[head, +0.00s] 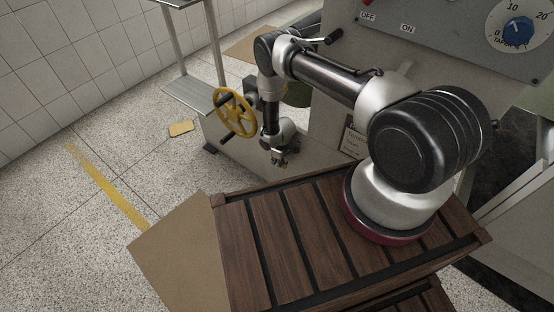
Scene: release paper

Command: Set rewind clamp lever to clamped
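A black lever with a rounded grip (333,36) sticks out at the top centre, just above my arm's elbow. It may be the rewind clamp lever, but no label on it can be read and its pivot is partly hidden. My gripper (280,162) hangs low in front of the machine's pale base, to the right of and below the yellow handwheel (235,112). It is apart from the lever and points down. It is small in view, so its finger opening cannot be made out, and I see nothing clearly held.
The grey machine panel (430,50) at upper right carries OFF and ON labels and a blue taper knob (518,30). A metal shelf frame (190,92) stands behind the handwheel. A yellow piece (181,128) lies on the floor. The speckled floor at left is mostly clear.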

